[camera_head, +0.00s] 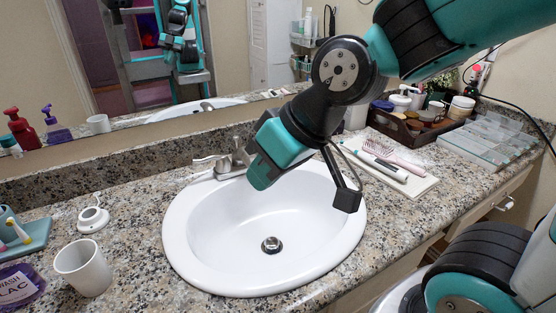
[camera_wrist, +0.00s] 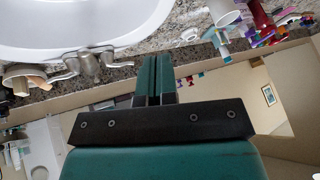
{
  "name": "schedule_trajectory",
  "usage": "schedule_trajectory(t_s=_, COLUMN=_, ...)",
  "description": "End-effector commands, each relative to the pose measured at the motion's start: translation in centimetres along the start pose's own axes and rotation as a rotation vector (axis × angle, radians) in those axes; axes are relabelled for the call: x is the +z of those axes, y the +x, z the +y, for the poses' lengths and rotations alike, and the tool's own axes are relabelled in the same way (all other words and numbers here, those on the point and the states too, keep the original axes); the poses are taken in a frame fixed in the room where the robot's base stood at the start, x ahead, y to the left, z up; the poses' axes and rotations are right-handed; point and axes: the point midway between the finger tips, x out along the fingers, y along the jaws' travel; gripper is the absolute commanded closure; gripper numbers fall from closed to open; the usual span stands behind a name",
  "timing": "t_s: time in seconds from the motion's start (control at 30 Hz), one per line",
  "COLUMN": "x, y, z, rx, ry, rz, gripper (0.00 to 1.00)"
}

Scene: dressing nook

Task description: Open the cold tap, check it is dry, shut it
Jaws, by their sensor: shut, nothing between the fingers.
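The tap (camera_head: 234,162) is brushed metal and stands at the back rim of the white sink (camera_head: 215,262). Its left lever (camera_head: 205,159) points left in the head view. My arm covers the right side of the tap there. In the wrist view, the tap (camera_wrist: 90,66) appears upside down, with a lever on each side. I cannot tell which lever is cold. No water stream shows, and the bowl looks empty around the drain. My gripper (camera_wrist: 157,60) is shut and empty, its fingertips close to one lever (camera_wrist: 122,63); contact cannot be told.
A white cup (camera_head: 83,268) and a small white round holder (camera_head: 93,216) stand left of the sink. A hairbrush (camera_head: 392,158) lies on a tray at right, near a dark basket (camera_head: 410,128) of toiletries. A mirror (camera_head: 230,60) closes off the back.

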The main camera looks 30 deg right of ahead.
Motion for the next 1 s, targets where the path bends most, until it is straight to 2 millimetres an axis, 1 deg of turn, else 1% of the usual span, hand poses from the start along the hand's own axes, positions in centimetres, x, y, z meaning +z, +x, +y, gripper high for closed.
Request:
schedule_trajectory(t_s=0.03, x=0.7, y=4.0, z=3.1, rx=0.044, ry=0.036, rz=0.090, gripper=1.00)
schedule_trajectory(t_s=0.07, x=0.4, y=5.0, z=4.7, rx=0.072, ry=0.052, rz=0.148, gripper=1.00)
schedule_trajectory(t_s=0.1, x=-0.1, y=6.1, z=6.7, rx=0.113, ry=0.070, rz=0.226, gripper=1.00)
schedule_trajectory(t_s=0.13, x=-0.3, y=6.9, z=8.3, rx=0.146, ry=0.083, rz=0.283, gripper=1.00)
schedule_trajectory(t_s=0.17, x=-0.6, y=7.6, z=9.9, rx=0.179, ry=0.094, rz=0.340, gripper=1.00)
schedule_trajectory(t_s=0.2, x=-0.8, y=8.2, z=12.0, rx=0.226, ry=0.106, rz=0.413, gripper=1.00)
schedule_trajectory(t_s=0.27, x=-1.0, y=8.9, z=15.0, rx=0.297, ry=0.119, rz=0.515, gripper=1.00)
schedule_trajectory(t_s=0.3, x=-1.0, y=9.2, z=16.9, rx=0.343, ry=0.124, rz=0.576, gripper=1.00)
schedule_trajectory(t_s=0.4, x=-0.8, y=9.3, z=20.6, rx=0.448, ry=0.127, rz=0.703, gripper=1.00)
schedule_trajectory(t_s=0.43, x=-0.7, y=9.2, z=21.5, rx=0.474, ry=0.127, rz=0.735, gripper=1.00)
schedule_trajectory(t_s=0.5, x=-0.6, y=8.9, z=23.1, rx=0.527, ry=0.124, rz=0.792, gripper=1.00)
schedule_trajectory(t_s=0.6, x=-0.5, y=8.5, z=24.5, rx=0.574, ry=0.119, rz=0.843, gripper=1.00)
schedule_trajectory(t_s=0.8, x=-1.1, y=7.8, z=25.0, rx=0.593, ry=0.111, rz=0.865, gripper=1.00)
schedule_trajectory(t_s=1.0, x=-2.1, y=8.1, z=25.3, rx=0.582, ry=0.105, rz=0.858, gripper=1.00)
